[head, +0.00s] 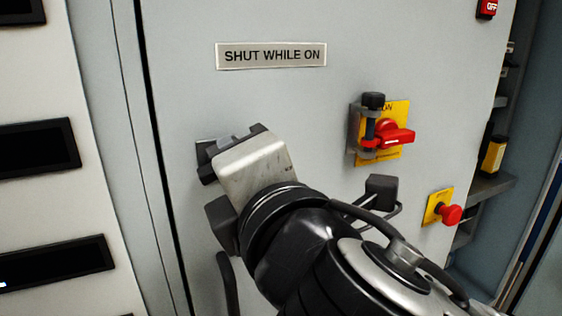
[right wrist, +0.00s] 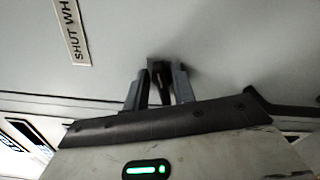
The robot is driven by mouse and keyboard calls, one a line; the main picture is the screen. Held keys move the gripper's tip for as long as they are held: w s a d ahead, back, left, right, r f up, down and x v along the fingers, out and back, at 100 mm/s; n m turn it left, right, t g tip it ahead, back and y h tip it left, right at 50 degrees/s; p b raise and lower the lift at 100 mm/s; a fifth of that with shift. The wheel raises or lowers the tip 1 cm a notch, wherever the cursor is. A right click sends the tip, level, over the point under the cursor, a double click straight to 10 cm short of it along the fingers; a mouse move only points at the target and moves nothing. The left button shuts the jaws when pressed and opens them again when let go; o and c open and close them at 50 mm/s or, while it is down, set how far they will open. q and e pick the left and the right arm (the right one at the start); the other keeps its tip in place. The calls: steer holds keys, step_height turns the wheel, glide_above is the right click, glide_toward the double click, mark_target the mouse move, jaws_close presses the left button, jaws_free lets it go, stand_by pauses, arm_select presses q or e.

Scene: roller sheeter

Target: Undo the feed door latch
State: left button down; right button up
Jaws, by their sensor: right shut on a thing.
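The feed door (head: 180,90) is a flat grey panel that fills most of the head view, with a "SHUT WHILE ON" label (head: 271,55). My right gripper (head: 222,146) is up against the door below the label, and its body hides most of what it holds. In the right wrist view my right gripper's two fingers (right wrist: 159,86) are shut on a dark latch piece (right wrist: 161,72) that stands out from the door. The latch's exact position cannot be told. My left gripper is not in view.
A red rotary switch (head: 392,136) on a yellow plate, with a black-topped pin (head: 373,101) beside it, is right of my gripper. A red push button (head: 451,215) is lower right. Shelves (head: 485,186) stand beyond the panel's right edge. White panels with dark slots (head: 40,147) are left.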

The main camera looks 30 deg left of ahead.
steer(key=shift+f+m, duration=0.15)
steer(key=shift+m, duration=0.8)
steer(key=shift+f+m, duration=0.1)
steer(key=shift+m, duration=0.85)
steer(key=o, duration=0.7)
